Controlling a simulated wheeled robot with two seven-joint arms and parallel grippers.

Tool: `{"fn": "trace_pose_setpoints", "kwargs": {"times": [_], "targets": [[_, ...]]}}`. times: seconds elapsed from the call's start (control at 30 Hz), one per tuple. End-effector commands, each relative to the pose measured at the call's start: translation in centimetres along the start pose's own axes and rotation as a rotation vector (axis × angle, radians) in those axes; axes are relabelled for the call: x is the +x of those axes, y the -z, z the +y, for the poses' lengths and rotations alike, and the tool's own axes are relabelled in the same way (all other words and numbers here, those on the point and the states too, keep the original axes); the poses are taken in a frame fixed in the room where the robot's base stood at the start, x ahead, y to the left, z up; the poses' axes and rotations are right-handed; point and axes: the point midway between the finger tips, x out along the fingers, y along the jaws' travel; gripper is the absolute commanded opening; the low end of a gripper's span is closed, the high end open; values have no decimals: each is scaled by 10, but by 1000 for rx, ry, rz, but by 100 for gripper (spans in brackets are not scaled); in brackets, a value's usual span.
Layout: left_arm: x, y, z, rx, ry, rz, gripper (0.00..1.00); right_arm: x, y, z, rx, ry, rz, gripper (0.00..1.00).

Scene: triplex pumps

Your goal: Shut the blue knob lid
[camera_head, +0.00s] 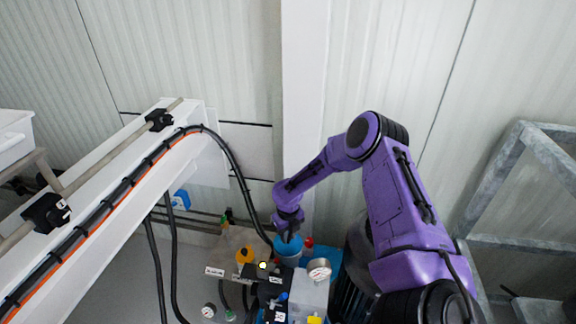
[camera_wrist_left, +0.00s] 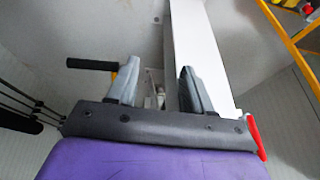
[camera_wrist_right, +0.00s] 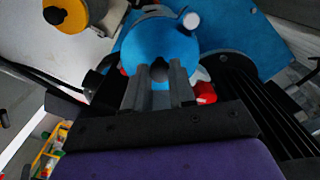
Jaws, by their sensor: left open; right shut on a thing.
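The blue knob lid (camera_head: 289,246) is a round blue piece on the pump equipment, low in the middle of the head view. It shows large in the right wrist view (camera_wrist_right: 155,42). My right gripper (camera_head: 288,235) reaches it from above, and its fingers (camera_wrist_right: 160,78) are shut on the lid's dark knob. The fingers and the lid hide what lies beneath, so I cannot tell how far shut it is. My left gripper (camera_wrist_left: 158,75) is open and empty, facing a white post and wall; it is not in the head view.
A round gauge (camera_head: 319,269) and a red part (camera_head: 308,243) stand close right of the lid. A yellow-orange part (camera_head: 244,255) is to the left. Black hoses hang along a white beam (camera_head: 140,190). A grey metal frame (camera_head: 510,150) stands at the right.

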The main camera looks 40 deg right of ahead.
Motion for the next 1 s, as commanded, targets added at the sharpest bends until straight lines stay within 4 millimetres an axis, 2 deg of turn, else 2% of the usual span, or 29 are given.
{"fn": "trace_pose_setpoints", "kwargs": {"times": [0.53, 0.57, 0.6, 0.63, 0.9, 1.0], "targets": [[0, 0, 0, 0, 0, 0, 51, 0, 1, -2, -24, 1, -1, 0], [0, 0, 0, 0, 0, 0, 51, 0, 1, -2, -24, 2, -1, 31], [0, 0, 0, 0, 0, 0, 51, 0, 1, -2, -23, 2, -1, 44], [0, 0, 0, 0, 0, 0, 51, 0, 1, -2, -23, 1, -1, 51], [0, 0, 0, 0, 0, 0, 51, -1, 1, -2, -22, 0, -1, 51], [-1, 0, 0, 0, 0, 0, 51, -10, 0, -1, -23, -1, -2, 51]]}}
